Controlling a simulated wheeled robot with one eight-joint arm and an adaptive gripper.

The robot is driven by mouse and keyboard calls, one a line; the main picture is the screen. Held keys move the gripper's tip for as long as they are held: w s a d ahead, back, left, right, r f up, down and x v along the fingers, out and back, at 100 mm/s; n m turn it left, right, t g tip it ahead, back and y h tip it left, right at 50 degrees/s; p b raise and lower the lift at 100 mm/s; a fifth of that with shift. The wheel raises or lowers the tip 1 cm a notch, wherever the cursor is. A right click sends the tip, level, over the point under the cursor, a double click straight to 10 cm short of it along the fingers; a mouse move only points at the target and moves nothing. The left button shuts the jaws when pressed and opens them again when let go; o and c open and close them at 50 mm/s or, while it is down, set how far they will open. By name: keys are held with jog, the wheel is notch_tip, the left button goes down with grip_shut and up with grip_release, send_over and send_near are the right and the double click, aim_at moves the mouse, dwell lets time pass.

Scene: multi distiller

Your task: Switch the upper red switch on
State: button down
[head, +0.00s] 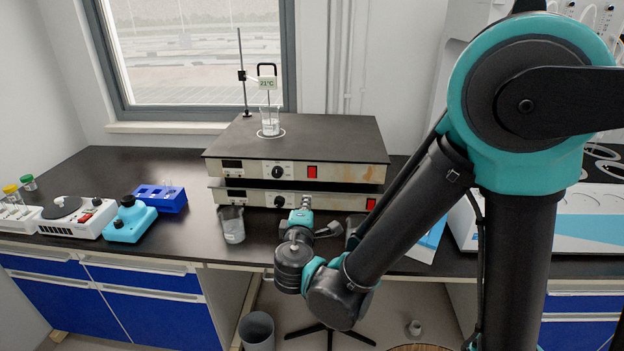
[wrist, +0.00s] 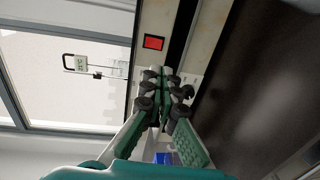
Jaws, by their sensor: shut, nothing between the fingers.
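Two stacked hotplates stand on the dark bench, the upper hotplate (head: 358,140) above the lower hotplate (head: 328,200). The upper red switch (head: 312,171) is on the right half of the upper front panel. The lower red switch (head: 370,204) is farther right on the lower panel. My gripper (head: 306,200) is shut and empty in front of the lower panel, below the upper switch. In the sideways wrist view, the upper red switch (wrist: 153,42) shows just beyond my gripper's fingertips (wrist: 163,72), with a visible gap. The switch's tilt is too small to tell.
A glass beaker (head: 232,225) stands on the bench left of my gripper. A beaker with a thermometer (head: 269,122) stands on the upper hotplate. A blue rack (head: 160,198) and a turquoise device (head: 130,219) are at the left. Dark objects lie right of my gripper.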

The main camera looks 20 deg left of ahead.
aim_at(312, 177)
dwell(0.3)
jog(key=x, duration=1.4)
